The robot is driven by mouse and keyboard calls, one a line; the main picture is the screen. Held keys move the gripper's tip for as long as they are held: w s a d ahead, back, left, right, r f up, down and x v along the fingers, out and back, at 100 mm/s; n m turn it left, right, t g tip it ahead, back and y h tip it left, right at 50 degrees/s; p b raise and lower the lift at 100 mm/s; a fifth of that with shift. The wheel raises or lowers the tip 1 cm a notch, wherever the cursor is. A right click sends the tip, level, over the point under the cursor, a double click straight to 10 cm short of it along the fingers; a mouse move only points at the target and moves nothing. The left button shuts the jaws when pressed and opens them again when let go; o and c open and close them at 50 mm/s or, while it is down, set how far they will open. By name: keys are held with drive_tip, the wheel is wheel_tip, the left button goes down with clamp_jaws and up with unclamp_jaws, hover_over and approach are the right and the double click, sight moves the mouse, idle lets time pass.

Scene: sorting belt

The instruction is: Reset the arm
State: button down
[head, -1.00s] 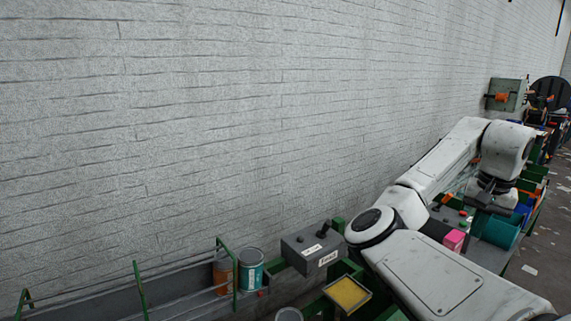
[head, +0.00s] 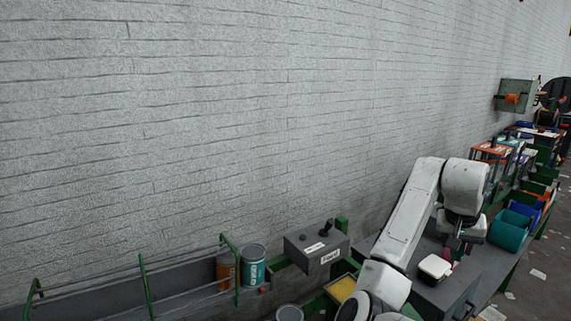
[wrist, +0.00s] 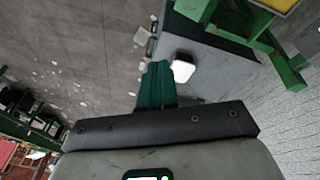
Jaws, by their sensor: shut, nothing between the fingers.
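My gripper (head: 459,240) hangs from my white arm at the right in the head view, above the grey bench top. It is shut with nothing between its fingers. Its fingertips are small and hard to make out there.
A white-topped block (head: 435,267) sits on the grey bench near my gripper; it also shows in the wrist view (wrist: 183,71). A teal bin (head: 507,236) stands to the right. A grey control box (head: 316,250) and paint cans (head: 252,265) are left. A brick wall rises behind.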

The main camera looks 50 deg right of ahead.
drive_tip(key=w+a+f+n+t+h, duration=0.1)
drive_tip(key=w+a+f+n, duration=0.45)
drive_tip(key=a+f, duration=0.3)
drive_tip(key=w+a+f+n+t+h, duration=0.1)
drive_tip(key=w+a+f+n, duration=0.3)
drive_tip(key=w+a+f, duration=0.45)
drive_tip(key=s+a+f+n+y, duration=0.1)
drive_tip(key=s+a+f+n, duration=0.1)
drive_tip(key=a, duration=0.6)
drive_tip(key=s+a+f+n+y, duration=0.2)
drive_tip(key=s+a+f, duration=0.1)
drive_tip(key=a, duration=0.5)
drive_tip(key=s+a+f+n+y, duration=0.1)
drive_tip(key=s+a+f+n, duration=0.1)
drive_tip(key=a, duration=0.7)
drive_tip(key=shift+s+f+y, duration=0.4)
drive_tip(key=shift+s+f, duration=0.2)
drive_tip(key=shift+s, duration=0.45)
